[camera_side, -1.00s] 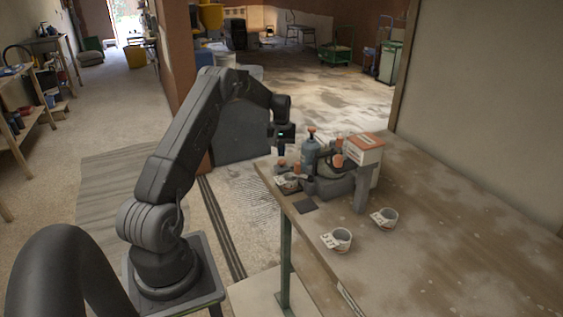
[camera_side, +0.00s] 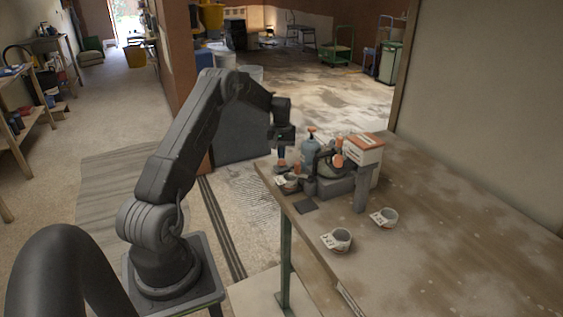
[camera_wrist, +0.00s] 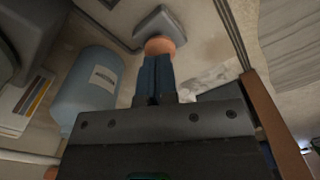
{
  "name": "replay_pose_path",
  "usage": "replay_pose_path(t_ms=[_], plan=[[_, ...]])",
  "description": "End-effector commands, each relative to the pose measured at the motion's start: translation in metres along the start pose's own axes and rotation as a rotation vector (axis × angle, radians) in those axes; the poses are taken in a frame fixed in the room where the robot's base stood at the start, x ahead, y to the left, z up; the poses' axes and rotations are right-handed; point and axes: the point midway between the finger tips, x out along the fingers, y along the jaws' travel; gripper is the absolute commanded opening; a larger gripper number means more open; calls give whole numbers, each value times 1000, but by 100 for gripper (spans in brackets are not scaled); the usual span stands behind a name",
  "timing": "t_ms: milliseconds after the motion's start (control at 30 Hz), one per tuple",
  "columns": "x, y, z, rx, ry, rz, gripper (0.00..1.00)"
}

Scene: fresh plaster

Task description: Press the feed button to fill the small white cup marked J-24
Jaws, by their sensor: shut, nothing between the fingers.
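My gripper (camera_side: 282,158) is shut and empty, pointing down over the table's far left corner. In the wrist view its blue fingertips (camera_wrist: 156,62) meet or nearly meet a round orange button (camera_wrist: 159,45) on a grey wedge-shaped base (camera_wrist: 158,22). I cannot tell whether they touch or press it. A white cup with a tag (camera_side: 288,184) stands near the grey dispensing machine (camera_side: 334,187). The marks are too small to read for certain.
A blue-grey bottle (camera_side: 310,147) stands close to my gripper; it also shows in the wrist view (camera_wrist: 90,88). An orange and white box (camera_side: 364,150) sits atop the machine's right side. A dark square pad (camera_side: 306,206) lies near the edge. The table's right side is clear.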

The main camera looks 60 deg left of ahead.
Motion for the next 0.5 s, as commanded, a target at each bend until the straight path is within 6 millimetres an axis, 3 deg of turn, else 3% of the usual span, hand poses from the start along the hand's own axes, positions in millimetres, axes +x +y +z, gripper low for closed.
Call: replay_pose_path(t_ms=[500], plan=[[18, 0, 0, 0, -1, 0, 0]])
